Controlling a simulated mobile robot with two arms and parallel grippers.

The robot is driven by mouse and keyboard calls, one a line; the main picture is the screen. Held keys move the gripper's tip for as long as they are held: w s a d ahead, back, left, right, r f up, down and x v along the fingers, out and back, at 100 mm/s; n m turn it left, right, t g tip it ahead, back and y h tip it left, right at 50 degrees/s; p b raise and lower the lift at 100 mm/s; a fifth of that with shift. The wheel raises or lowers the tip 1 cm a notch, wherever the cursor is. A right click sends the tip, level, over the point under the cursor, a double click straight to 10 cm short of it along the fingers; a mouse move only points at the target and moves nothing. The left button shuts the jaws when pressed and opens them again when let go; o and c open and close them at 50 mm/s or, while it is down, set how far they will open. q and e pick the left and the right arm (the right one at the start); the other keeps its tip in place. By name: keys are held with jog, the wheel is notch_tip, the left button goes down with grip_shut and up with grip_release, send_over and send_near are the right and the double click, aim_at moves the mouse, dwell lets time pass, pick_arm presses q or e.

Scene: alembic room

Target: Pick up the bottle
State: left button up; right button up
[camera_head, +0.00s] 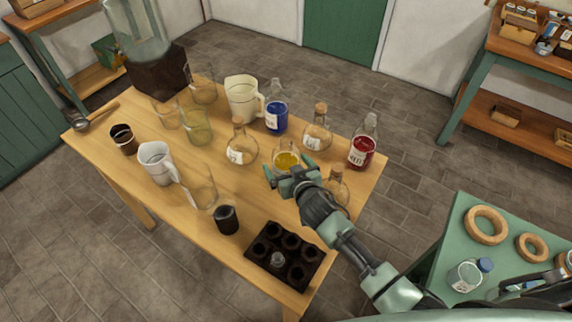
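A round clear bottle with yellow liquid (287,160) stands on the wooden table. My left gripper (289,174) is open right at it, with its green fingertips apart on either side of the bottle's lower part; I cannot tell whether they touch it. A blue bottle (276,116) and a red bottle (362,149) stand behind and to the right. Clear round bottles with corks (241,153) (318,134) stand nearby, and another (337,187) is partly hidden by my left arm. A dark part of my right arm shows at the lower right edge; its fingertips are not visible.
The wooden table (115,165) also holds a cream jug (242,99), a white jug (156,163), glass beakers (197,130) and a dark cup (227,220). A dark rack (267,267) lies at the front. A green table (447,240) at right holds cork rings (486,225) and a blue-capped jar (466,275).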

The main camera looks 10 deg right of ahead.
jog(key=shift+w+a+f, duration=0.1)
jog(key=shift+w+f, duration=0.1)
jog(key=shift+w, duration=0.3)
jog(key=shift+s, duration=0.1)
jog(key=c, duration=1.9)
jog(key=shift+r, duration=0.15)
grip_shut()
jog(key=shift+r, duration=0.2)
notch_tip(320, 180, up, 20)
jog(key=shift+f+b, duration=0.2)
jog(key=shift+b, duration=0.15)
